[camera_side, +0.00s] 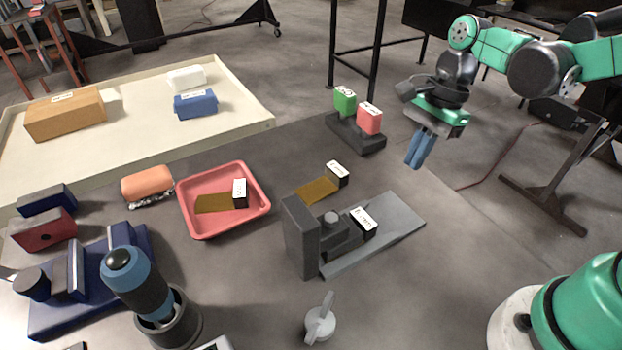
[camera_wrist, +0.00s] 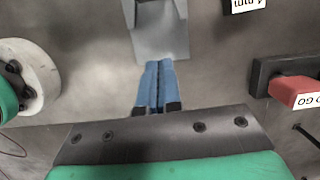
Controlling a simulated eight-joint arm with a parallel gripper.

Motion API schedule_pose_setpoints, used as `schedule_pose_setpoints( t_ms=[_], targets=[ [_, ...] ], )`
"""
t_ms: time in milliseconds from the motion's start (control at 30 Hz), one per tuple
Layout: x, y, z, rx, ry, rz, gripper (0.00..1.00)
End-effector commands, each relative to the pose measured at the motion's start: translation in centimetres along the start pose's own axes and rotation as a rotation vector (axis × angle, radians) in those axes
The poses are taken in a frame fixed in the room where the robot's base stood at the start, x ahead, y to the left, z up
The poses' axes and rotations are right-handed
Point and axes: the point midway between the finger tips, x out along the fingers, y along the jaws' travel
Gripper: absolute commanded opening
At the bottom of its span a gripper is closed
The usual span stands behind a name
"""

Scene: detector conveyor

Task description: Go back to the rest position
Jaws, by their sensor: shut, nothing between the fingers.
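My gripper (camera_side: 417,161) hangs in the air at the right in the side view, fingers pointing down. Its blue fingers are shut together with nothing between them. In the wrist view the closed fingers of my gripper (camera_wrist: 160,64) show at the middle, with the grey plate of a fixture (camera_wrist: 160,30) beyond them. The gripper is clear of the objects around it. A dark holder with a green block (camera_side: 345,101) and a red block (camera_side: 369,118) stands to its left in the side view.
The grey fixture (camera_side: 395,232) holds a dark labelled part. A dark part with an amber strip (camera_side: 318,190) lies behind it. A red tray (camera_side: 262,207) holds a similar part. A grey knob (camera_side: 320,322) stands in front. A pale conveyor (camera_side: 130,135) carries several boxes.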

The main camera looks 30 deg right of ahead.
Motion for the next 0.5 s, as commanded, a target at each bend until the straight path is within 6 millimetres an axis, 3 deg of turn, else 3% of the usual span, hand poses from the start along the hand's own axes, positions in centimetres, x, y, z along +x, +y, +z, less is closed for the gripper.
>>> schedule_pose_setpoints(
  t_ms=[267, 367, 500],
  targets=[
    [-1.8, 0.1, 0.1, -0.048, 0.012, -0.018, 0.0],
    [-2.1, 0.5, 0.4, -0.224, 0.059, -0.078, 0.0],
    [-2.6, 1.2, 0.8, -0.656, 0.209, -0.198, 0.0]
  ],
)
